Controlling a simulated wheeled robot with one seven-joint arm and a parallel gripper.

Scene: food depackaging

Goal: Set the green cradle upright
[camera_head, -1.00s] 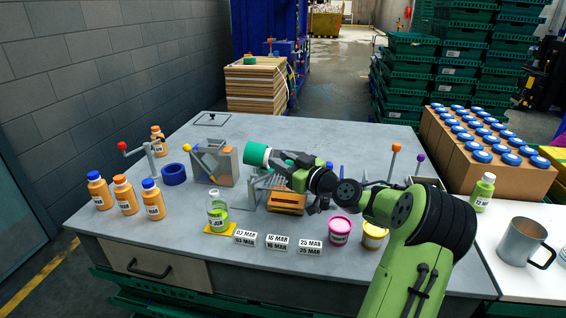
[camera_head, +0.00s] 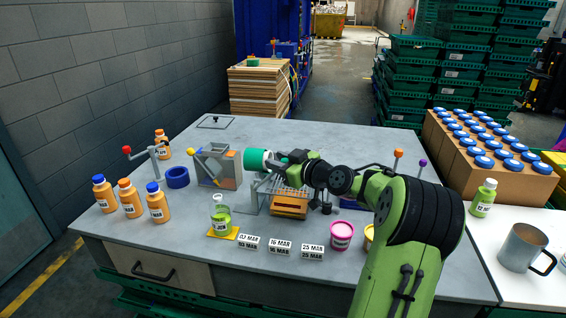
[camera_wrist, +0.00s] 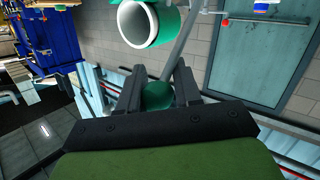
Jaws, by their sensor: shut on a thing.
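The green cradle (camera_head: 254,159) is a short green tube with a white lining, raised above the table near its middle. It lies on its side in the head view. Its open end shows at the top of the wrist view (camera_wrist: 140,24). My gripper (camera_wrist: 158,94) is shut on a rounded green knob (camera_wrist: 157,97), just below the tube in the wrist view. A grey rod runs between the tube and the knob area; where it joins is hidden. In the head view, my gripper (camera_head: 292,158) is just right of the tube and its fingertips are hard to make out.
A grey frame holder (camera_head: 216,168) and a blue ring (camera_head: 177,177) stand to the left. A wooden box (camera_head: 288,205) is below my arm. A flask (camera_head: 221,219) and a pink tub (camera_head: 341,234) are in front. The table's back is mostly clear.

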